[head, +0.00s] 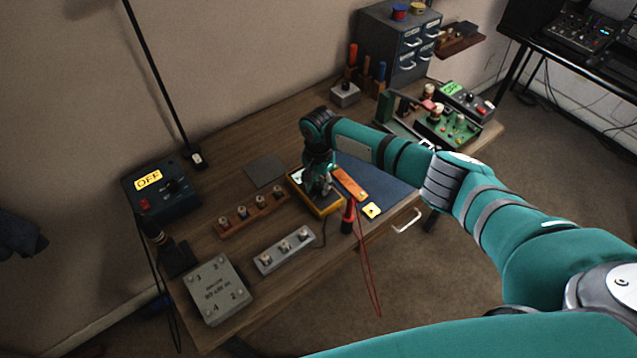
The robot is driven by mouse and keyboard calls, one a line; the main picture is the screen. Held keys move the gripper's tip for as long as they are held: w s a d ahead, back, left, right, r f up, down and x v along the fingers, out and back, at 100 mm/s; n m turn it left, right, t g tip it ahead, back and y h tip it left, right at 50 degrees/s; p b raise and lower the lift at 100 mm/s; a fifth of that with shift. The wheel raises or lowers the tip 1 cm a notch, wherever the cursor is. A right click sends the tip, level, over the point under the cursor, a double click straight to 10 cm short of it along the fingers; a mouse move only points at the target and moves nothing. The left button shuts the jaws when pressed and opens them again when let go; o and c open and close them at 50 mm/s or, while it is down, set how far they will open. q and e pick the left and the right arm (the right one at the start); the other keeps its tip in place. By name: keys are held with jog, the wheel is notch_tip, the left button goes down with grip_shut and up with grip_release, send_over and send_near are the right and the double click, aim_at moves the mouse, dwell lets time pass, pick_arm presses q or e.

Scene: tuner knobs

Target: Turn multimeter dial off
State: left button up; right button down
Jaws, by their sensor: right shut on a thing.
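The multimeter (327,210) is a yellow-edged box lying on the wooden workbench, near its front middle. My right gripper (319,188) points down over the multimeter and is shut on its dial. The gripper covers the dial and much of the multimeter's face, so the dial's pointer position cannot be read. A red probe (348,216) with a red lead stands by the multimeter's right side. My left gripper is not in view.
A dark box labelled OFF (160,190) stands at the bench's left end. A grey box (216,288) and strips of knobs (285,250) lie at front left. A blue mat (385,192), drawer cabinet (398,40) and green circuit board (449,128) are toward the right.

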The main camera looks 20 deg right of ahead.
jog(key=shift+n, duration=0.4)
jog(key=n+p, duration=0.1)
jog(key=n, duration=0.3)
jog(key=n+p, duration=0.1)
jog(key=n, duration=1.1)
jog(key=shift+n, duration=0.4)
jog(key=n, duration=0.6)
jog(key=shift+w, duration=0.1)
jog(key=shift+n, duration=0.3)
jog(key=c, duration=1)
grip_release()
